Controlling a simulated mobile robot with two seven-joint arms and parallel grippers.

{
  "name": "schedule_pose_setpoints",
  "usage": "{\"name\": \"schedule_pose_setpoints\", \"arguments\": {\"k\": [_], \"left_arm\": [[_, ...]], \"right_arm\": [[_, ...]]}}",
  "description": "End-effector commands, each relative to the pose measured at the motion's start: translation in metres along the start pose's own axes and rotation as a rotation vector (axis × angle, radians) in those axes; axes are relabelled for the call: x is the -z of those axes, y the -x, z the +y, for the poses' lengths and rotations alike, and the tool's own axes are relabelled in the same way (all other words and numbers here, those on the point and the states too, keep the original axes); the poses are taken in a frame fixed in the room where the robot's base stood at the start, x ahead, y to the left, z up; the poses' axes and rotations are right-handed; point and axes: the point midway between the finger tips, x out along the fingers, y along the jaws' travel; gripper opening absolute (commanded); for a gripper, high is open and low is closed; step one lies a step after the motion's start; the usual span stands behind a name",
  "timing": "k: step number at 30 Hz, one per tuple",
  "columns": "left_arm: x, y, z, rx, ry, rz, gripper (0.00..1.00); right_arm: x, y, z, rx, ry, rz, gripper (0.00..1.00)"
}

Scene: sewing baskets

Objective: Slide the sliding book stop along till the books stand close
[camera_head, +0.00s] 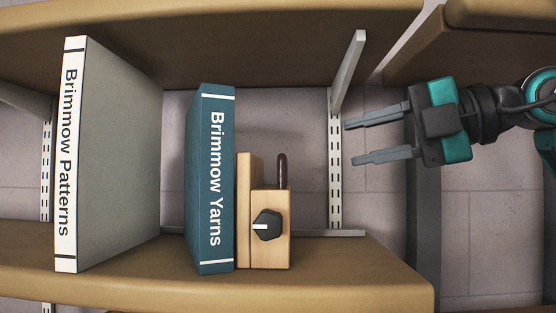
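The sliding book stop (270,233) is a light wooden block with an upright plate, a dark peg on top and a dark knob with a white mark on its front. It stands on the shelf against the right side of the blue book "Brimmow Yarns" (213,180). The white and grey book "Brimmow Patterns" (110,155) stands upright to the left, with a clear gap between the two books. My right gripper (349,142) is open and empty, up and right of the stop, its fingers pointing left. My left gripper is not in view.
The wooden shelf board (340,280) has bare room right of the stop and ends at the lower right. Another board (230,35) hangs above. A metal bracket (349,70) and slotted rail (335,170) stand behind, left of my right fingers.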

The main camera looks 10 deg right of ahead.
Motion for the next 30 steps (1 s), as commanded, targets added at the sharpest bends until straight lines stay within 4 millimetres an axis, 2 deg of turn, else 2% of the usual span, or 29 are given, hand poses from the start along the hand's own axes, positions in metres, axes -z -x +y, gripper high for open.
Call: {"name": "schedule_pose_setpoints", "arguments": {"k": [5,12,18,24,30], "left_arm": [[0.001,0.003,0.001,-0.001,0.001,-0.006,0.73],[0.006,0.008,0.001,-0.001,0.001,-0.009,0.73],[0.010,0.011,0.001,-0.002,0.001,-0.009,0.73],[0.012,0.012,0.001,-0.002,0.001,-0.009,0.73],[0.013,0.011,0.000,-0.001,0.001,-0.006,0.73]], "right_arm": [[0.002,-0.026,0.001,0.002,0.000,0.006,0.38],[0.002,-0.077,0.002,0.000,0.000,0.007,0.38],[0.001,-0.109,0.001,0.000,-0.002,0.005,0.38],[0.001,-0.124,0.000,-0.001,-0.001,0.003,0.38],[0.001,-0.125,0.000,-0.001,-0.001,0.002,0.38]]}}
